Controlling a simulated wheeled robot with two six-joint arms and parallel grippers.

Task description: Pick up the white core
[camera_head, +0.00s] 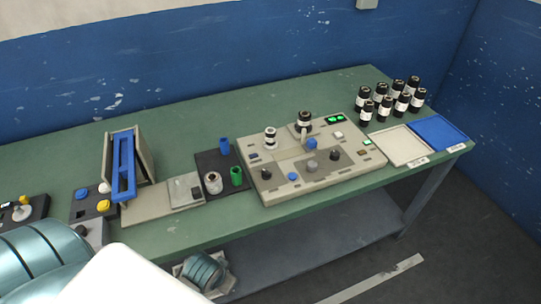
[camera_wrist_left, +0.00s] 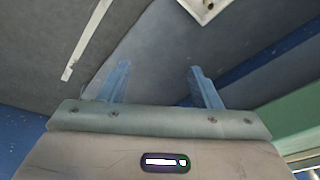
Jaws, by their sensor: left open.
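In the head view, a dark tray (camera_head: 206,163) on the green table holds small cores. The white core (camera_head: 213,182) stands upright at the tray's front left, with a dark hole in its top. A green core (camera_head: 236,176) stands to its right and a blue core (camera_head: 224,145) behind it. My left gripper (camera_wrist_left: 160,85) shows in the left wrist view with its two blue fingers wide apart and nothing between them. Grey floor lies behind the fingers, and no core shows in that view. My right gripper is in neither view.
Right of the tray is a beige control panel (camera_head: 345,172) with knobs and standing parts. Left are a blue-framed holder (camera_head: 123,165) and a beige plate (camera_head: 150,206). Several black bottles (camera_head: 383,89) and white and blue trays (camera_head: 438,131) are at the right. Bare green table lies behind the dark tray.

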